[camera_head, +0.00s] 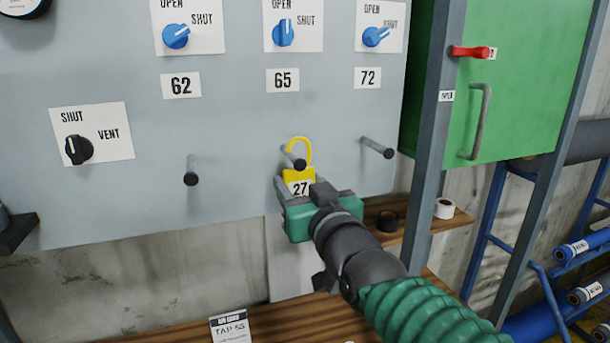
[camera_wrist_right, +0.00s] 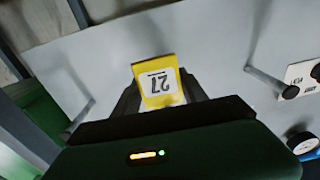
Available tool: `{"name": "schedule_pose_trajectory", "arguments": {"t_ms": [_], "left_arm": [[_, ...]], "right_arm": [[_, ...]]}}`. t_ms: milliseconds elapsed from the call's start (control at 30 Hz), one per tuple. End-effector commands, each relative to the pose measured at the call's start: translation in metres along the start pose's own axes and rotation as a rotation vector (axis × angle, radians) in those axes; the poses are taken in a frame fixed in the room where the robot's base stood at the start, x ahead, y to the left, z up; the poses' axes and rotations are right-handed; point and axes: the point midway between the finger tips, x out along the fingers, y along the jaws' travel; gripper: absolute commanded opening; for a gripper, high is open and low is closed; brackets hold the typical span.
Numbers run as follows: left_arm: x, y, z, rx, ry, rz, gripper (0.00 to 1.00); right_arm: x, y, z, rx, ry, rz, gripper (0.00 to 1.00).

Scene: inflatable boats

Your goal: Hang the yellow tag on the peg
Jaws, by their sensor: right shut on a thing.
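The yellow tag (camera_head: 299,175), marked 27, has a yellow loop at its top and is upright against the grey panel. My right gripper (camera_head: 301,192) is shut on its lower part. The tag also shows upside down between the fingers in the right wrist view (camera_wrist_right: 158,82). The middle peg (camera_head: 294,158) overlaps the loop, its dark tip in front of the tag's upper edge. The loop looks to be around this peg, but I cannot tell for certain. The middle peg is hidden in the wrist view. My left gripper is not in view.
A left peg (camera_head: 191,171) and a right peg (camera_head: 377,148) are bare. Blue knobs (camera_head: 284,32) and a black knob (camera_head: 78,149) are on the panel. A green cabinet (camera_head: 520,80) stands at right. A wooden shelf (camera_head: 290,322) runs below, with a white roll (camera_head: 445,208) further right.

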Motion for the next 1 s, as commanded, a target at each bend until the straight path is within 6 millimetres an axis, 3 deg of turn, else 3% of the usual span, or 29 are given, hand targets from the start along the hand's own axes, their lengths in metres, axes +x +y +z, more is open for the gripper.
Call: {"name": "schedule_pose_trajectory", "arguments": {"t_ms": [167, 233, 400, 867, 900, 1000], "left_arm": [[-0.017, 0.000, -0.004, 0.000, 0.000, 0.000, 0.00], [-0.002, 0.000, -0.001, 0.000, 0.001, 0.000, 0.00], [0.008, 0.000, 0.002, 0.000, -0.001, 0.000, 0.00], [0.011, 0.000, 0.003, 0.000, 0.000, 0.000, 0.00], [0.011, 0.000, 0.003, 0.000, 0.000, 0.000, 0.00], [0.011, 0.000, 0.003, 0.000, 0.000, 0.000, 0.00]], "right_arm": [[-0.001, -0.004, -0.003, 0.000, -0.003, 0.005, 0.12], [-0.001, -0.004, 0.011, -0.001, -0.001, 0.005, 0.12], [-0.001, -0.004, 0.020, -0.001, -0.001, 0.005, 0.12], [-0.002, -0.004, 0.023, -0.001, -0.001, 0.005, 0.12], [-0.002, -0.004, 0.023, -0.001, -0.001, 0.005, 0.55], [-0.001, -0.004, 0.023, -0.001, -0.001, 0.005, 0.69]]}}
